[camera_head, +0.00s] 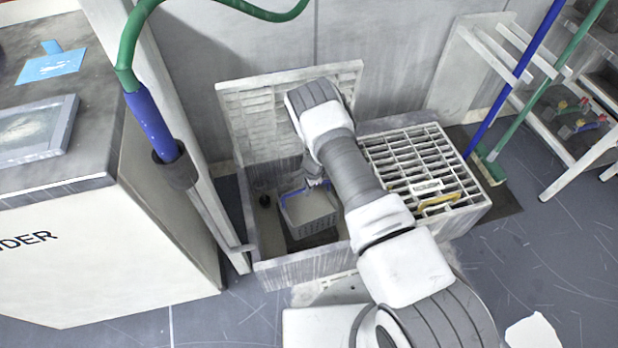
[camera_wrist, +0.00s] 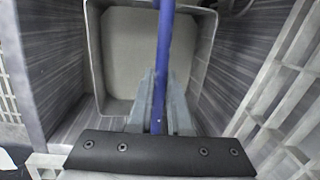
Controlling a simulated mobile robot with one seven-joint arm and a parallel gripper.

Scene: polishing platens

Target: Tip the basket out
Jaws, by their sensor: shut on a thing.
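The grey basket (camera_head: 309,213) with a blue handle (camera_head: 290,192) is inside the open pit (camera_head: 292,271), left of my arm in the head view. It looks roughly upright; whether its underside touches the pit floor I cannot tell. My gripper (camera_head: 316,178) is partly hidden by my wrist there. In the wrist view, my gripper (camera_wrist: 160,88) is shut on the blue handle (camera_wrist: 165,35), which runs up the picture between the fingers. Below it a pale, flat interior shows inside a grey box rim (camera_wrist: 94,60); I see no loose contents.
A slatted grate (camera_head: 425,165) covers the part right of the pit. A raised lid (camera_head: 265,105) stands behind it. A cabinet (camera_head: 110,245) is at left, with a green hose (camera_head: 128,50) above. Brooms (camera_head: 515,75) and a white rack (camera_head: 560,150) are at right.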

